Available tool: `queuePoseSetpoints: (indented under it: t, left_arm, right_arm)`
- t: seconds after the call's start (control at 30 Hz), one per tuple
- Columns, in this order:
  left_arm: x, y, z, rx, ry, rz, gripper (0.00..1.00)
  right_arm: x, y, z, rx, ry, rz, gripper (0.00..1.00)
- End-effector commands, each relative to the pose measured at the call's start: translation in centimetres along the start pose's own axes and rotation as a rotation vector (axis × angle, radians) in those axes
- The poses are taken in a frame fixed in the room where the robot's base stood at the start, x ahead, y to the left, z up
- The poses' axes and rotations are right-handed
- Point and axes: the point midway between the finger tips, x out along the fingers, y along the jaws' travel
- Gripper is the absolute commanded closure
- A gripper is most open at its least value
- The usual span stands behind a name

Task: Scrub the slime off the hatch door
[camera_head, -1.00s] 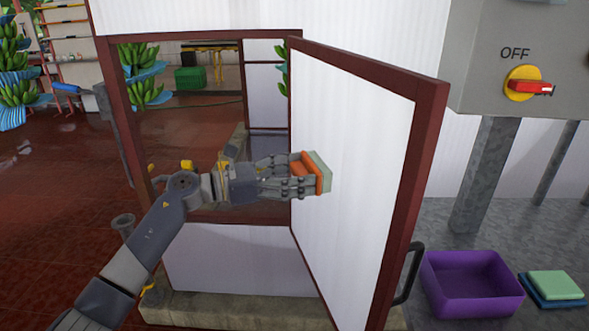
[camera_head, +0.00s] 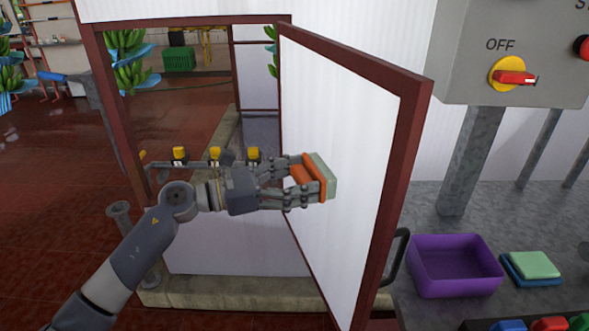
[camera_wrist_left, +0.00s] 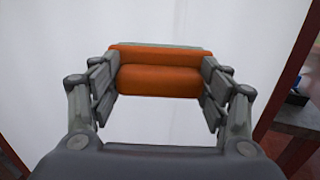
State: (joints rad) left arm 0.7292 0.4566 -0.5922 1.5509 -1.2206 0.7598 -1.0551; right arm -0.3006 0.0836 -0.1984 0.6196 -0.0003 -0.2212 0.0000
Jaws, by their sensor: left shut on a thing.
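The hatch door (camera_head: 345,130) stands open, a white panel in a dark red frame with a black handle (camera_head: 398,258) at its lower right edge. I see no slime on the face toward me. My left gripper (camera_head: 308,182) is shut on an orange scrubber (camera_head: 312,184) with a pale green pad (camera_head: 325,177). The pad is at the door's white face, near its middle; I cannot tell whether it touches. The left wrist view shows the orange grip (camera_wrist_left: 160,80) between the two fingers, with the white panel (camera_wrist_left: 160,20) behind. My right gripper is not in view.
A purple bin (camera_head: 455,268) and a green and blue pad stack (camera_head: 532,266) sit on the grey counter (camera_head: 435,200) at right. A grey switch box (camera_head: 510,50) with a red and yellow OFF switch hangs above. Yellow-topped fittings (camera_head: 215,154) stand behind my left wrist.

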Motion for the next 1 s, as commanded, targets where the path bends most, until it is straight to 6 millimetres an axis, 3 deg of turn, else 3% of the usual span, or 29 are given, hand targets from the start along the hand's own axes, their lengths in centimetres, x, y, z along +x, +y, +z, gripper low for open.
queuePoseSetpoints:
  t: [0.7, 1.0]
  left_arm:
    - [0.2, -4.4, 0.3, 0.0, -0.002, -0.001, 0.68]
    - [0.1, -4.5, -1.4, 0.0, -0.001, -0.001, 0.68]
  right_arm:
    - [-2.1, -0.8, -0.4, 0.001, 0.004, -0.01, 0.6]
    - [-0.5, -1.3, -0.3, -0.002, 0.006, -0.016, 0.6]
